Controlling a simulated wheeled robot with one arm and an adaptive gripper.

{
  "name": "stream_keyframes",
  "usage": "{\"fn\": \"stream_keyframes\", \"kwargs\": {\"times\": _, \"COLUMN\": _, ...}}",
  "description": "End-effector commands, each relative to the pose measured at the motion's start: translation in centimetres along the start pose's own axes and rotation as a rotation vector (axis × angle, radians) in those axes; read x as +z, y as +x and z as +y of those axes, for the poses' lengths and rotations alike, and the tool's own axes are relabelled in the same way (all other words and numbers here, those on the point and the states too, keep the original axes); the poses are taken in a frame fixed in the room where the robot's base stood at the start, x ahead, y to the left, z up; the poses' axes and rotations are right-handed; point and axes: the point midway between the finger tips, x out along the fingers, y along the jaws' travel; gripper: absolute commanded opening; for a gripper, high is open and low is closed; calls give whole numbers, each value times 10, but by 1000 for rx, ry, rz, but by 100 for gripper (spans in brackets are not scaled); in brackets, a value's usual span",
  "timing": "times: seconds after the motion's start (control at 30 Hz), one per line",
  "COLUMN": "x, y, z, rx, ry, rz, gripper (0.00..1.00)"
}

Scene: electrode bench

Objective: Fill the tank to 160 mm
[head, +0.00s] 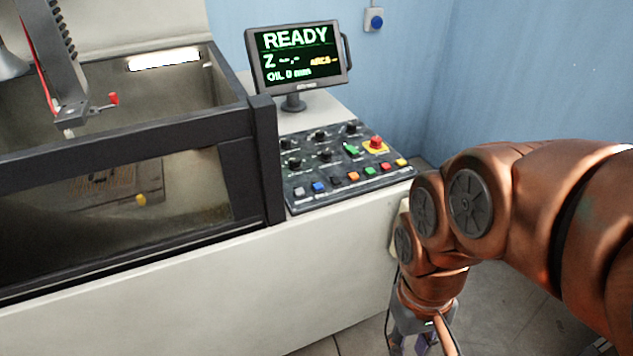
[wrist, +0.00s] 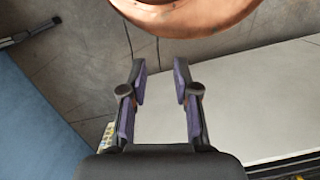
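The tank (head: 120,142) is at the left in the head view, with a black frame and a window in front. I see no clear liquid surface inside. The screen (head: 297,55) reads READY, a Z line with dashes and "OIL 0 mm"; a small orange text is hard to read. The control panel (head: 310,179) below it bears dark knobs, a green switch (head: 351,150), a red stop button (head: 376,142) on yellow, and a row of coloured buttons. My gripper (wrist: 160,68) is open and empty, low beside the machine's front, away from the panel; its tips are cut off in the head view.
A grey machine head (head: 70,100) with a red lever (head: 113,99) hangs over the tank. A plate (head: 115,185) with a yellow knob (head: 140,199) shows through the window. A blue wall button (head: 374,19) is behind. Grey floor (head: 500,310) is open at the right.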

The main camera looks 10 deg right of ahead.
Motion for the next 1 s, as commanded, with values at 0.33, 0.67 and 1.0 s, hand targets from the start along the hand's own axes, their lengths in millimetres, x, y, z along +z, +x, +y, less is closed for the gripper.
{"fn": "stream_keyframes", "kwargs": {"times": 0.33, "x": 0, "y": 0, "z": 0, "rx": 0, "ry": 0, "rz": 0, "gripper": 0}}
{"fn": "stream_keyframes", "kwargs": {"times": 0.67, "x": 0, "y": 0, "z": 0, "rx": 0, "ry": 0, "rz": 0, "gripper": 0}}
{"fn": "stream_keyframes", "kwargs": {"times": 1.0, "x": 0, "y": 0, "z": 0, "rx": 0, "ry": 0, "rz": 0, "gripper": 0}}
